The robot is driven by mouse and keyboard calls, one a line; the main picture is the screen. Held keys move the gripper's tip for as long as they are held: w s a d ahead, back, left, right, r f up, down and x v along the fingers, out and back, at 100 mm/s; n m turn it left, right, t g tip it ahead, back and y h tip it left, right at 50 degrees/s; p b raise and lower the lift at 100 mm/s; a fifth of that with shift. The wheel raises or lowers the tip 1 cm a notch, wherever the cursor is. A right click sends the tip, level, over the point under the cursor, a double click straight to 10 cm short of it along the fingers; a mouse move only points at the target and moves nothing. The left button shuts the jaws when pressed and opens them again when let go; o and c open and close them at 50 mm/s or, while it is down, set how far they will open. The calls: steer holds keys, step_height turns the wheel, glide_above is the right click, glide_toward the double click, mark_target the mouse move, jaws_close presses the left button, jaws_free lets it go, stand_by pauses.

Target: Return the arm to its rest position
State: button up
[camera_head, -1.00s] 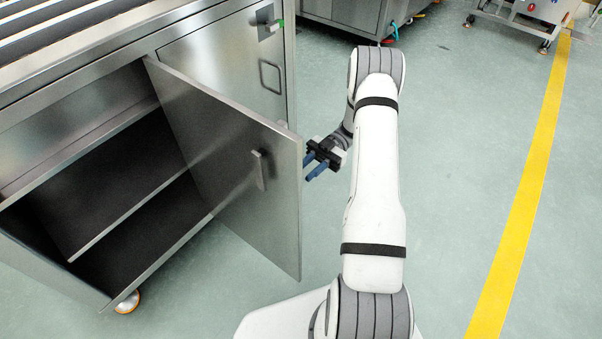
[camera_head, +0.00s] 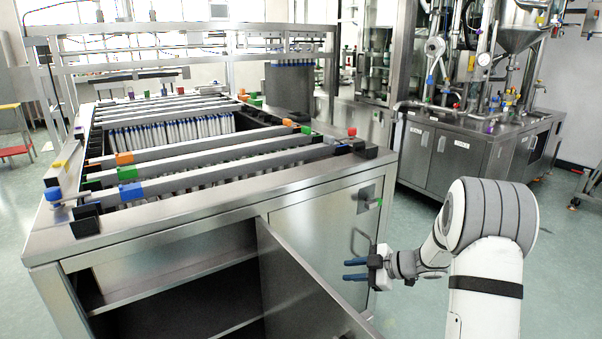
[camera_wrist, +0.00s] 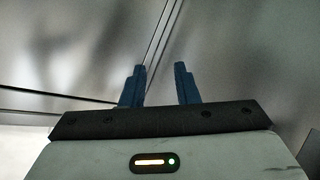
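My gripper (camera_head: 349,270) has two blue fingers that stand apart with nothing between them. It points left toward the front of the steel cabinet, beside the swung-open cabinet door (camera_head: 295,290). In the wrist view my gripper (camera_wrist: 160,88) also shows its fingers parted and empty, with blurred grey metal surfaces beyond. I cannot tell how close the fingertips are to the door or whether they touch it. My white arm is bent and reaches up from the bottom right of the head view.
The steel cabinet (camera_head: 170,225) carries rows of rails and tubes on top, and its lower compartment is open. A closed panel with a handle (camera_head: 362,230) is behind my gripper. Process machinery (camera_head: 475,145) stands at the back right. Green floor (camera_head: 400,225) lies between.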

steer(key=s+d+r+m+t+h+p, duration=0.1)
steer(key=d+r+m+t+h+p, duration=0.2)
steer(key=r, duration=0.4)
steer(key=d+r+m+t+h+p, duration=0.1)
steer(key=r+m+h, duration=0.3)
steer(key=r, duration=0.3)
steer(key=s+d+r+m+t+h+p, duration=0.1)
steer(key=d+r+m+t+h+p, duration=0.2)
steer(key=r, duration=0.4)
steer(key=s+a+r+m+g+p, duration=0.1)
steer(key=s+a+m+g+p, duration=0.1)
steer(key=s, duration=0.8)
steer(key=s+a+r+m+g+h+p, duration=0.1)
steer(key=s+m+g, duration=0.3)
steer(key=s, duration=0.6)
steer(key=s+a+r+m+g+p, duration=0.2)
steer(key=s+a+g+p, duration=0.1)
steer(key=s, duration=0.8)
steer(key=shift+a+m+g, duration=0.3)
steer(key=shift+m+g, duration=0.1)
steer(key=shift+g, duration=0.1)
steer(key=shift+r, duration=0.1)
